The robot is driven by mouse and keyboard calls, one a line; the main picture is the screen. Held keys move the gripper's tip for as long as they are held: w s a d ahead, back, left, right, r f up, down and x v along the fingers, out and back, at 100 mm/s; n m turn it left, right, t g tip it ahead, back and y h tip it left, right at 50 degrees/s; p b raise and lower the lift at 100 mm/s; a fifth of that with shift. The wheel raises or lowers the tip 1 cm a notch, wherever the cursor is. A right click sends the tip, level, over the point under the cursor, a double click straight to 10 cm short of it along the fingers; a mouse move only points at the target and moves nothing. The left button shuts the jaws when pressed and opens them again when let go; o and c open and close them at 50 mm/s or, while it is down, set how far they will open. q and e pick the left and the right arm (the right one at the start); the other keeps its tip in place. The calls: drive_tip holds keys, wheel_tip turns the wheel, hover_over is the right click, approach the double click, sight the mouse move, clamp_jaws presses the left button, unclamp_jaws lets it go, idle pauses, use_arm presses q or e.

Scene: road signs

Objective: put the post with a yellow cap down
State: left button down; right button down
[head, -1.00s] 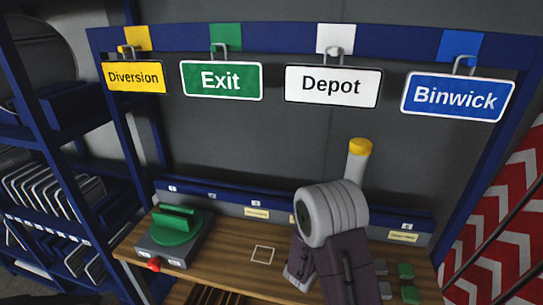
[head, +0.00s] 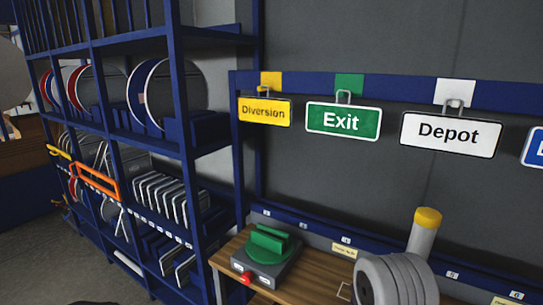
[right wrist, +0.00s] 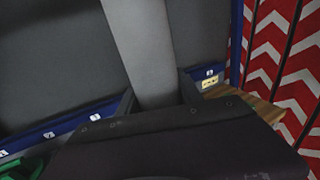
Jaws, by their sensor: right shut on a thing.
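The post with a yellow cap is a light grey tube, and it rises slightly tilted behind my right arm in the head view (head: 422,235). Its yellow cap (head: 428,217) is at the top end. In the right wrist view the grey post (right wrist: 143,50) passes between the fingers of my right gripper (right wrist: 155,100), which is shut on it. The post's lower end is hidden in both views. My left gripper is not in view.
A wooden bench (head: 318,272) holds a green-topped device with a red button (head: 268,255). Hanging signs include Diversion (head: 264,111), Exit (head: 343,121) and Depot (head: 450,134). A blue shelf rack (head: 182,130) stands left. Red and white chevron panels (right wrist: 285,55) stand right.

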drive_tip(key=a+f+n+t+y+b, duration=0.3)
drive_tip(key=a+f+t+y, duration=0.1)
drive_tip(key=a+f, duration=1.2)
drive_tip(key=s+f+m+g+h, duration=0.3)
drive_tip(key=s+g+h, duration=0.1)
drive_tip(key=s, duration=0.3)
drive_tip(key=shift+s+a+f+b, duration=0.25)
drive_tip(key=shift+s+b, duration=0.1)
drive_tip(key=shift+s, duration=0.05)
